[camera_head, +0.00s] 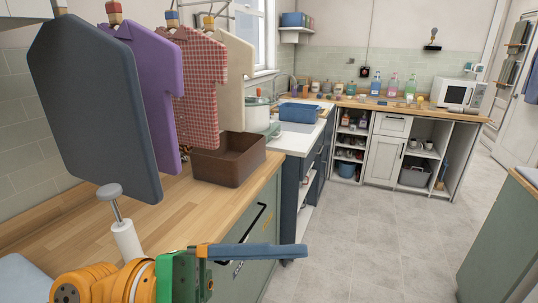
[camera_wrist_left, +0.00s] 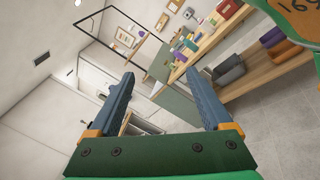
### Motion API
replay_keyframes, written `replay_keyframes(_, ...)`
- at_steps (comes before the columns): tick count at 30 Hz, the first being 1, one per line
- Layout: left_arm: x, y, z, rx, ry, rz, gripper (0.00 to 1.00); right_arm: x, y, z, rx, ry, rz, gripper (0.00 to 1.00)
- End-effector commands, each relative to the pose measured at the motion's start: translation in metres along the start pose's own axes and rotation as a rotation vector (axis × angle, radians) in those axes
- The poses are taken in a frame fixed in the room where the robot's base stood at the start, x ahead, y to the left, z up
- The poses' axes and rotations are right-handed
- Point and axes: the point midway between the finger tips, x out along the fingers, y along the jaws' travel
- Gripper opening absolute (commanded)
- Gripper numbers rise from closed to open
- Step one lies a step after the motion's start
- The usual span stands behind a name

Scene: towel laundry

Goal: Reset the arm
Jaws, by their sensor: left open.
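My left gripper (camera_head: 300,251) points to the right, in front of the green counter drawers. In the left wrist view its two blue-grey fingers (camera_wrist_left: 160,80) stand wide apart with nothing between them, so it is open and empty. It appears to touch nothing. My right arm and right gripper are not in view.
A wooden counter (camera_head: 60,230) carries a brown bin (camera_head: 228,160). A dark board (camera_head: 95,100) and hanging shirts (camera_head: 200,85) stand above it at left. A white post (camera_head: 126,240) rises close to my arm. The grey tiled floor (camera_head: 370,240) to the right is clear.

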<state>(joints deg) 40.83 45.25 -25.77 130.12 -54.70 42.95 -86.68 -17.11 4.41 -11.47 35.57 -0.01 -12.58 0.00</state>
Motion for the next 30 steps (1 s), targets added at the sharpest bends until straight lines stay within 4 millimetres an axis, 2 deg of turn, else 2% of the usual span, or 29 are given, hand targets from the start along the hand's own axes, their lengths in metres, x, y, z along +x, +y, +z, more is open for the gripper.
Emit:
replay_keyframes(1, -0.002, 0.029, 0.008, -0.286, -0.133, 0.221, 0.83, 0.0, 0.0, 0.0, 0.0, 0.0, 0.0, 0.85)
replay_keyframes(2, -0.013, 0.052, 0.006, -0.495, -0.223, 0.378, 0.83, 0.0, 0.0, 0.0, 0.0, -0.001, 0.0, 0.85)
replay_keyframes(3, -0.036, 0.079, -0.01, -0.788, -0.349, 0.594, 0.83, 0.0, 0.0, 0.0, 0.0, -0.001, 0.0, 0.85)
replay_keyframes(5, -0.081, 0.098, -0.054, -1.196, -0.53, 0.906, 0.83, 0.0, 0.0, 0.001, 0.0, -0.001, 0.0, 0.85)
replay_keyframes(6, -0.109, 0.094, -0.087, -1.417, -0.636, 1.089, 0.83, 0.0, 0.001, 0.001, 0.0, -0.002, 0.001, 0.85)
replay_keyframes(8, -0.146, 0.07, -0.135, -1.698, -0.783, 1.351, 0.83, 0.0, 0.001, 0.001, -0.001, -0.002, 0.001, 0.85)
replay_keyframes(9, -0.166, 0.045, -0.163, -1.855, -0.875, 1.522, 0.83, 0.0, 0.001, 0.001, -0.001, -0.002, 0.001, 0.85)
replay_keyframes(11, -0.19, -0.001, -0.197, -2.045, -1.007, 1.777, 0.83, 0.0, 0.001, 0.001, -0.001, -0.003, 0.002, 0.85)
replay_keyframes(12, -0.202, -0.035, -0.212, -2.139, -1.086, 1.941, 0.83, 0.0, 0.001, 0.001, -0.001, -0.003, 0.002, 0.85)
replay_keyframes(13, -0.208, -0.059, -0.221, 2.088, 1.087, -1.961, 0.83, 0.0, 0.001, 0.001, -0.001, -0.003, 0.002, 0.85)
replay_keyframes(15, -0.217, -0.115, -0.232, 1.824, 1.007, -1.865, 0.83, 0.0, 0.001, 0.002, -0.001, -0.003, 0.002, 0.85)
replay_keyframes(17, -0.221, -0.158, -0.234, 1.627, 0.946, -1.799, 0.83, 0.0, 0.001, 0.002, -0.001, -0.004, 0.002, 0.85)
replay_keyframes(18, -0.222, -0.184, -0.233, 1.507, 0.909, -1.759, 0.83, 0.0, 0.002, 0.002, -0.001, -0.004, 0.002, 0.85)
replay_keyframes(21, -0.22, -0.244, -0.221, 1.236, 0.824, -1.676, 0.83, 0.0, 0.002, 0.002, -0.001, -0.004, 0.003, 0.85)
replay_keyframes(26, -0.209, -0.324, -0.185, 0.848, 0.695, -1.567, 0.83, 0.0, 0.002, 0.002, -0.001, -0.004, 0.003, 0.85)
replay_keyframes(27, -0.211, -0.333, -0.201, 0.849, 0.689, -1.575, 0.83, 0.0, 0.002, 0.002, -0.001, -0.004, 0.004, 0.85)
replay_keyframes(30, -0.214, -0.361, -0.229, 0.837, 0.668, -1.584, 0.83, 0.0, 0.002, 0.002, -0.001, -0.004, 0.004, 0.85)
